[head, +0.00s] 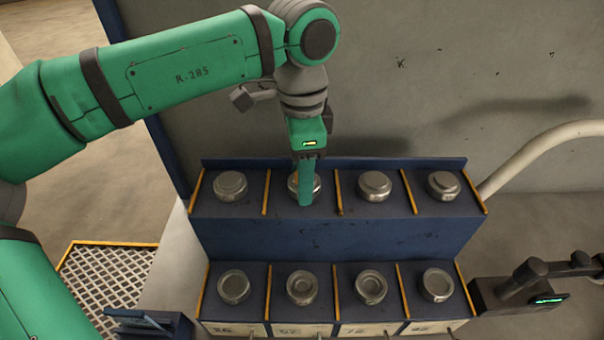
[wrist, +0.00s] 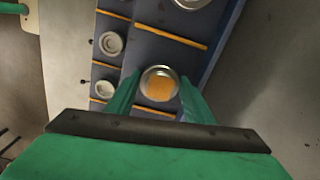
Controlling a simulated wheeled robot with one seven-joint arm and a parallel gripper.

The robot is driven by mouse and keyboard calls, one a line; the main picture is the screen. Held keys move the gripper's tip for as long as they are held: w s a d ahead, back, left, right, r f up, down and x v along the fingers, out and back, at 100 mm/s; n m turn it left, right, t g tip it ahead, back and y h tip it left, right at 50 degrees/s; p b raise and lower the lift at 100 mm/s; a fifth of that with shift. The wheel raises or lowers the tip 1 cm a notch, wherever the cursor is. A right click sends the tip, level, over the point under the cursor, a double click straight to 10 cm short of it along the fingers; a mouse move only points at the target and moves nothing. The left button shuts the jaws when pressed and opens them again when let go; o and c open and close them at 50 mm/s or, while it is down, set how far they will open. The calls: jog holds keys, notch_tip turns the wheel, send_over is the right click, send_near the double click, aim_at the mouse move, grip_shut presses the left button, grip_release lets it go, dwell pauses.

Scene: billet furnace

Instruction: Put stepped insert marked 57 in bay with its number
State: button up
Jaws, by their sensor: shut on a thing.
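My gripper (head: 306,196) points down over the second bay from the left on the upper shelf. It is shut on a round metal stepped insert (head: 293,184), which a finger partly hides in the head view. In the wrist view the insert (wrist: 159,72) sits between both fingertips, with an orange patch on its top face. I cannot read its mark, nor tell whether it is lifted off the shelf. The lower shelf has numbered plates on its front edge; the second plate from the left (head: 290,330) looks like 57, but it is small and blurred.
Other round metal inserts stand on the upper shelf (head: 230,185), (head: 374,185), (head: 443,185). Each lower bay holds a round metal piece (head: 302,287) with a recessed top. Yellow dividers (head: 338,193) separate the bays. A wall rises close behind; a pale pipe (head: 540,150) curves at right.

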jog(key=shift+f, duration=0.1)
jog(key=o, duration=1.3)
notch_tip(320, 180, up, 12)
jog(key=shift+r, duration=0.15)
